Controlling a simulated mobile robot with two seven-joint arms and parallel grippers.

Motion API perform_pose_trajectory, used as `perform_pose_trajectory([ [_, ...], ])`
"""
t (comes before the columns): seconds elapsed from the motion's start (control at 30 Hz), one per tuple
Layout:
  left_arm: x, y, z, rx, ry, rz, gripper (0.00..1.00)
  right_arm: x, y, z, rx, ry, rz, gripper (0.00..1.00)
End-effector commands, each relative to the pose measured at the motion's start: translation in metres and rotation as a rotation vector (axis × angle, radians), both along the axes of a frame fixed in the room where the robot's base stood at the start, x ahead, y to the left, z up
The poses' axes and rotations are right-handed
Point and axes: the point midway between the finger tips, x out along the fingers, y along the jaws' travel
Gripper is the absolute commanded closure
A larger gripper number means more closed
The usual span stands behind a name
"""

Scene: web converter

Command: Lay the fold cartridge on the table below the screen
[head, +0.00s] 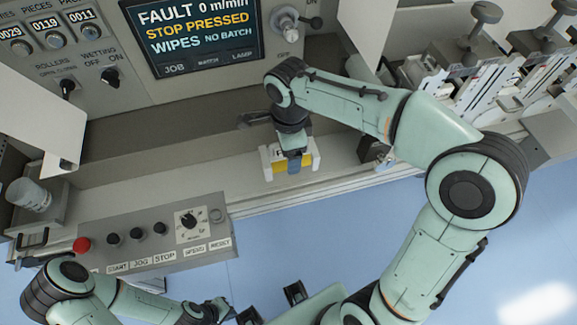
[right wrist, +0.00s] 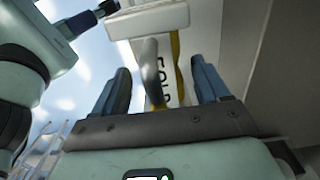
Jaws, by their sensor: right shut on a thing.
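The fold cartridge (head: 268,163), yellow with white ends, is at the pale table (head: 140,192) below the screen (head: 197,35). In the head view my right gripper (head: 293,162) is over it and partly hides it.
A button box (head: 155,232) with a red stop button stands in front of the table at the left. A pale cylinder (head: 30,194) is at the far left. Upright metal fittings (head: 480,75) crowd the right. The table left of the cartridge is clear.

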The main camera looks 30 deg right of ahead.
Motion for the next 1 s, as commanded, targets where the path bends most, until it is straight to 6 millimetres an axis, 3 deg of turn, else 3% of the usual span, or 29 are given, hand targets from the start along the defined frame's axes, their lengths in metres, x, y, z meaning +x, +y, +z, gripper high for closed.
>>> perform_pose_trajectory([
  [0.1,-0.002,0.0,-0.003,0.0,0.001,0.0,1.0,0.0,0.0,-0.018,0.0,-0.001,0.0,0.75],
  [0.27,-0.002,0.0,-0.004,0.0,0.002,-0.001,1.0,0.0,0.0,-0.029,0.001,-0.002,0.0,0.75],
  [0.53,-0.005,0.0,-0.009,0.0,0.004,0.0,1.0,0.0,0.0,-0.066,0.0,-0.001,0.001,0.75],
  [0.97,-0.006,0.0,-0.013,0.0,0.007,0.0,1.0,0.0,0.0,-0.072,0.0,-0.003,0.001,0.75],
  [1.0,-0.007,0.0,-0.013,0.0,0.007,0.0,1.0,0.0,0.0,-0.073,0.001,-0.001,0.001,0.22],
])
